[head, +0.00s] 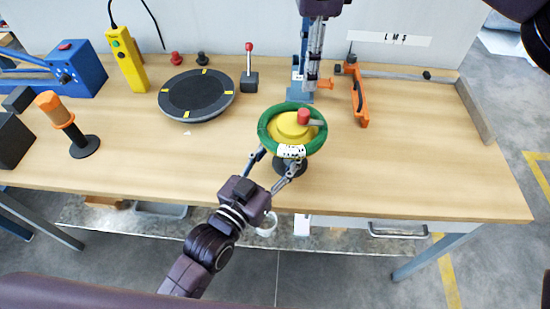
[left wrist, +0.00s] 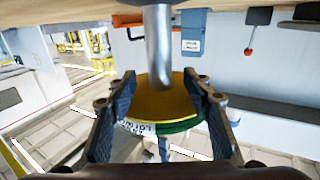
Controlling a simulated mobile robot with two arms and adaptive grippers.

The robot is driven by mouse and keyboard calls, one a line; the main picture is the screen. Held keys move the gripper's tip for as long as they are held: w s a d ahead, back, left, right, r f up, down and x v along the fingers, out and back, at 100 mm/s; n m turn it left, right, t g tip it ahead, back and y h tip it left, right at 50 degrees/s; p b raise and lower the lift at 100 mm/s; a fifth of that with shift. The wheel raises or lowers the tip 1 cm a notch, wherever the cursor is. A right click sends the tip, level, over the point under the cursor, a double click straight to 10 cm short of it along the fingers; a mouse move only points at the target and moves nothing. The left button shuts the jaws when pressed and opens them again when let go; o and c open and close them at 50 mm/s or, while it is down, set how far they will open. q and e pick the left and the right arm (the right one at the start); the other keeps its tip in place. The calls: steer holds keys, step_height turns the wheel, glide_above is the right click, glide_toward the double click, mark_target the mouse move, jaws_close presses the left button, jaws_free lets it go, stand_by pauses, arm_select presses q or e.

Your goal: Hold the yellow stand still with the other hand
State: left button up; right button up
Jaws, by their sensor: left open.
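The yellow stand (head: 284,127) is upright near the table's front edge, with a red knob on top and a dark base below. A green ring (head: 264,132) with a white label lies around its yellow top. My left gripper (head: 281,162) is at the stand's near side, below the ring, fingers apart. In the left wrist view the yellow disc (left wrist: 165,105) and the stand's grey stem (left wrist: 157,45) show between the open fingers; contact cannot be told. My right gripper (head: 313,70) hangs from the top edge behind the stand, seen edge-on; its jaw opening is unclear.
A blue post stand (head: 299,96) and an orange clamp (head: 360,100) are behind the yellow stand. A dark turntable (head: 196,95), a red-knobbed lever (head: 249,80) and an orange-handled tool (head: 56,108) are left. The table's right front (head: 430,175) is clear.

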arm_select(q)
steer(key=shift+x, duration=2.3)
jaws_close()
steer(key=shift+f, duration=0.1)
